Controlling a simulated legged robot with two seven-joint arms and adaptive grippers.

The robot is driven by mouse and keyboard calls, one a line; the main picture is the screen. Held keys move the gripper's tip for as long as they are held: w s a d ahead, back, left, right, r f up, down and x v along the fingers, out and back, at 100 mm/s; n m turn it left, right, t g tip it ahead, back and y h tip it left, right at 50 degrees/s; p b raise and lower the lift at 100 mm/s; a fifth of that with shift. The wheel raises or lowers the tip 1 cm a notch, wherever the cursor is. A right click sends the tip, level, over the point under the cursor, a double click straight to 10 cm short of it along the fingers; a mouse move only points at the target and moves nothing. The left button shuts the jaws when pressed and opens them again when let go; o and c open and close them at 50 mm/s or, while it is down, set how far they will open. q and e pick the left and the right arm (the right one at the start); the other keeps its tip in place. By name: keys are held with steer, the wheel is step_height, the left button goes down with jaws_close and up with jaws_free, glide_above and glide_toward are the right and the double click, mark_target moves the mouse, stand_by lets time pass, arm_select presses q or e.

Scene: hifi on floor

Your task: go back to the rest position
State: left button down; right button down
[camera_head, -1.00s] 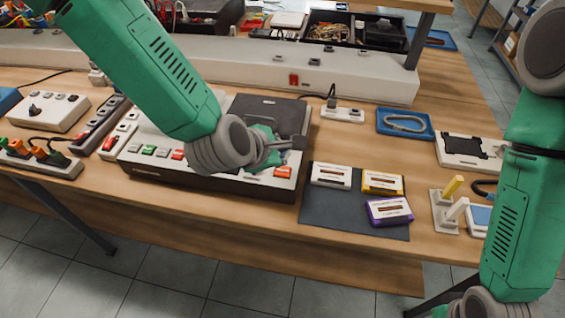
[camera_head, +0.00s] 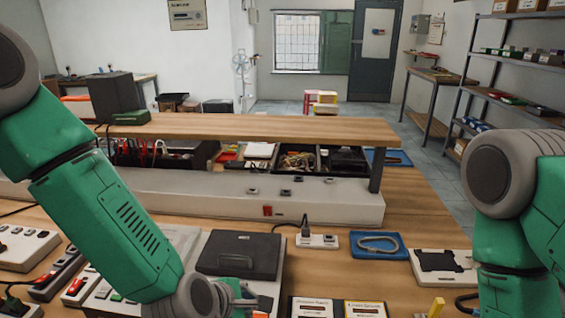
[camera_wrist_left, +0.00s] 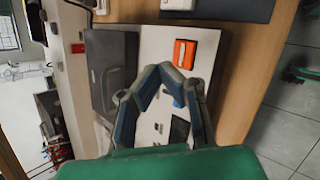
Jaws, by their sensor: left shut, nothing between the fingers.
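My left gripper (camera_head: 243,298) is at the bottom of the head view, over the front part of the light-coloured hi-fi deck (camera_head: 186,240). In the left wrist view its fingers (camera_wrist_left: 168,74) meet at the tips, shut and empty, in front of the deck's face. An orange key (camera_wrist_left: 185,54) on the deck shows just beyond the fingertips. I cannot tell whether the fingers touch the deck. The deck's dark lid (camera_head: 239,255) looks closed. My right arm is at the right of the head view; its gripper is out of the picture.
Two cassettes (camera_head: 315,307) (camera_head: 365,309) lie right of the deck, cut by the bottom edge. Power strips (camera_head: 22,248) stand at left. A blue tray (camera_head: 379,245) and a white device (camera_head: 441,266) lie at right. A raised wooden shelf (camera_head: 250,128) spans the bench behind.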

arm_select(q)
steer(key=s+a+f+m+g+y, duration=0.2)
steer(key=s+a+f+m+g, duration=0.1)
steer(key=s+a+f+m, duration=0.65)
steer(key=s+a+f+m+g+y, duration=0.1)
steer(key=s+a+f+m+g, duration=0.15)
steer(key=s+a+m, duration=0.55)
steer(key=s+a+f+m+g+y, duration=0.15)
steer(key=s+a+f, duration=0.3)
steer(key=s, duration=0.65)
step_height(320, 180, down, 9)
steer(key=w+d+m+b, duration=0.1)
steer(key=w+b, duration=0.1)
steer(key=b, duration=0.8)
steer(key=shift+w+d, duration=0.15)
steer(key=shift+w, duration=0.15)
steer(key=shift+f+h, duration=0.1)
steer(key=shift+h, duration=0.15)
